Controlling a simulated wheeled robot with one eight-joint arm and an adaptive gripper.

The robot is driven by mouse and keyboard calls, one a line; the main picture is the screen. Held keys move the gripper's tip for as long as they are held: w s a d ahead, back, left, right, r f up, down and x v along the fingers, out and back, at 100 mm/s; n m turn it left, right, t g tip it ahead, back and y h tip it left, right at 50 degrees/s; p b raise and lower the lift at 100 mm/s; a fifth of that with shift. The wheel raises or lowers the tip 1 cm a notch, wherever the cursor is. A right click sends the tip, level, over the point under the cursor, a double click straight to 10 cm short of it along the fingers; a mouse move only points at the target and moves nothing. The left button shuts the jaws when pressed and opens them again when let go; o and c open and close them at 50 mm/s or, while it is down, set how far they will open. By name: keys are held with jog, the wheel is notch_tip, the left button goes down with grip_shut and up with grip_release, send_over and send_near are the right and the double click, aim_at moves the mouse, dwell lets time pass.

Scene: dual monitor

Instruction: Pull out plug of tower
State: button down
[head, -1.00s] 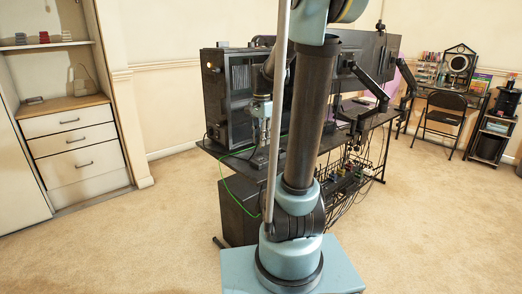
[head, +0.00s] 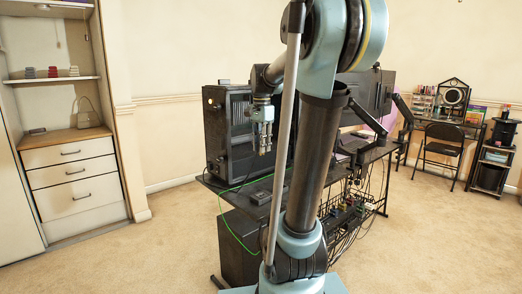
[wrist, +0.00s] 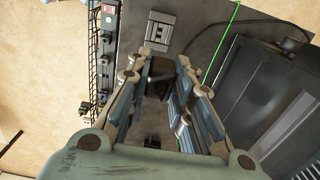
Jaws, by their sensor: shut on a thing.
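The black tower (head: 222,130) stands on the near left end of the dark desk (head: 218,184). My gripper (head: 264,150) points down beside the tower's right side in the head view, above the desk top. In the wrist view my gripper (wrist: 161,62) is shut on a small dark block, which looks like the plug (wrist: 160,72); its details are in shadow. The tower's dark side (wrist: 265,85) shows at the right of the wrist view, apart from the fingers. My arm hides part of the desk in the head view.
A green cable (head: 232,232) hangs over the desk edge, and it also crosses the wrist view (wrist: 221,45). A grey power box (wrist: 159,32) lies on the desk. A dark cable (wrist: 265,23) curves near the tower. Monitors (head: 368,92) stand behind; open carpet lies left.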

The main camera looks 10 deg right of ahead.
jog(key=shift+r, duration=1.8)
